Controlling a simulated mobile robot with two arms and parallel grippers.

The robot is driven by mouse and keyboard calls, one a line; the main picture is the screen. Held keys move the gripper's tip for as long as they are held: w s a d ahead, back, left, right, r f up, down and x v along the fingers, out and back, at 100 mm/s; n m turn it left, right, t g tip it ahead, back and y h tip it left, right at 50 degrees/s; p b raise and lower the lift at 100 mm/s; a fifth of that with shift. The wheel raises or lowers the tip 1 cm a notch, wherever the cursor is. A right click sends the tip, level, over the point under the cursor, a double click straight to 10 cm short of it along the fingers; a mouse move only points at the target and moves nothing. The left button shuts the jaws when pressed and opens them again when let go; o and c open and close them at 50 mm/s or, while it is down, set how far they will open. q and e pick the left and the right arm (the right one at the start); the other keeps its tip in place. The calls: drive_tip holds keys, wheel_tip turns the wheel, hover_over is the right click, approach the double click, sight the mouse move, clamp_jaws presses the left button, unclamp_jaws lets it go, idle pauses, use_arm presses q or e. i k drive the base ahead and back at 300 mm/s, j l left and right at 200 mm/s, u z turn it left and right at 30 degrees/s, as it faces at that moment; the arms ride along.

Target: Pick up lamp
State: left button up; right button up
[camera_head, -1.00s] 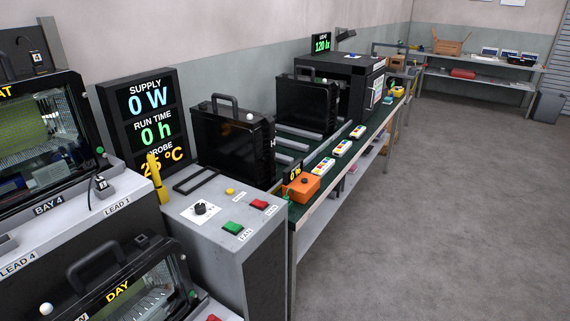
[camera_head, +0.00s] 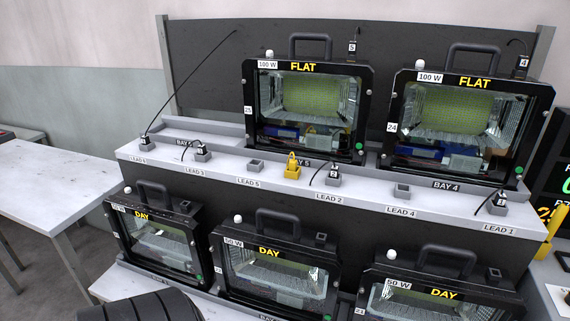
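Several floodlight lamps in black housings with top handles stand on a two-level rack. On the upper level are two 100 W lamps marked FLAT, a left one (camera_head: 305,105) and a right one (camera_head: 465,127). A plug marked 5 (camera_head: 352,46) sits on the left one's top, and a plug marked 4 (camera_head: 522,66) on the right one's. On the lower level are three lamps marked DAY: left (camera_head: 158,243), middle (camera_head: 275,268) and right (camera_head: 440,292). The lower edges of the middle and right ones are cut off by the frame. Neither gripper is in view.
The upper left bay (camera_head: 185,128) stands empty. A mostly bare white table (camera_head: 50,180) is at left. A dark ridged shape fills the bottom left.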

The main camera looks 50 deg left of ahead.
sight(286, 271)
drive_tip(key=j+u, duration=0.1)
drive_tip(key=u, duration=1.7)
drive_tip(key=i+j, duration=0.15)
drive_tip(key=j, duration=0.3)
drive_tip(key=i+j+z, duration=0.1)
drive_tip(key=j, duration=0.3)
drive_tip(key=i+j, duration=0.15)
drive_tip(key=j, duration=0.3)
drive_tip(key=i+j+z, duration=0.1)
drive_tip(key=j, duration=0.3)
